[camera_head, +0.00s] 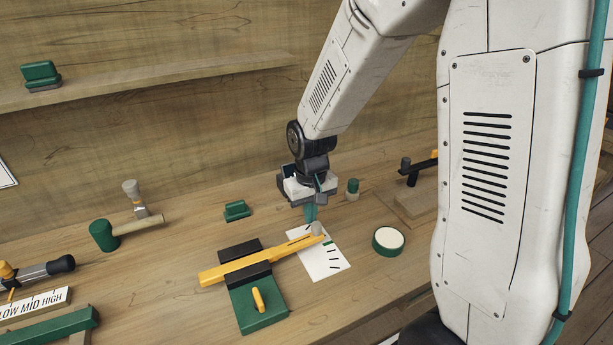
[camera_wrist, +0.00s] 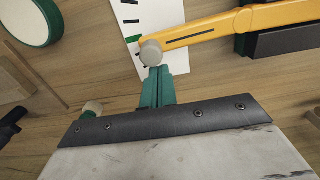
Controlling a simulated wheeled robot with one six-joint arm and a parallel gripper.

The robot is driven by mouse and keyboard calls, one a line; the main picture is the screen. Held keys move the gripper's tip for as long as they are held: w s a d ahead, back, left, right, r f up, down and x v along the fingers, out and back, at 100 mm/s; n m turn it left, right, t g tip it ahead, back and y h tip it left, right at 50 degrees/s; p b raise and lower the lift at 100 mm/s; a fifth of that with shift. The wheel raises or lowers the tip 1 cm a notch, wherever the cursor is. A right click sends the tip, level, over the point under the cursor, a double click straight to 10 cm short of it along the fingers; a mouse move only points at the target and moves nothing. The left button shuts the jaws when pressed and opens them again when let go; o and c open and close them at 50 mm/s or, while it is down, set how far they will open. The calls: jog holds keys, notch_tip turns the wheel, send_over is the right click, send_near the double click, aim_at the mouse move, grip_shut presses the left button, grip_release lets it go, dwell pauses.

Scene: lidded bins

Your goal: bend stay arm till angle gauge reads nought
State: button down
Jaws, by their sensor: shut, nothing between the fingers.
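The yellow slotted stay arm (camera_head: 225,273) lies across the bench, held between black jaws (camera_head: 240,250) on a green base (camera_head: 275,314). It also shows in the wrist view (camera_wrist: 215,27). A grey round knob (camera_wrist: 151,53) stands on its free end. The angle gauge is a white card (camera_head: 316,268) with black ticks and one green mark (camera_head: 328,243). The arm's tip lies beside the green mark; exact alignment is unclear. My gripper (camera_wrist: 158,72) is shut and empty, its teal fingertips right beside the knob. I cannot tell whether they touch it.
A green-headed mallet (camera_head: 104,235) lies at left. The bench in front of the card is clear.

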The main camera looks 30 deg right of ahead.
notch_tip(320, 180, up, 6)
dwell(0.6)
dwell(0.4)
jog(key=s+r, duration=0.7)
jog(key=s, duration=0.4)
jog(key=s+d+r+t, duration=0.1)
jog(key=s+r, duration=0.6)
jog(key=s, duration=0.4)
jog(key=shift+s, duration=0.15)
dwell(0.5)
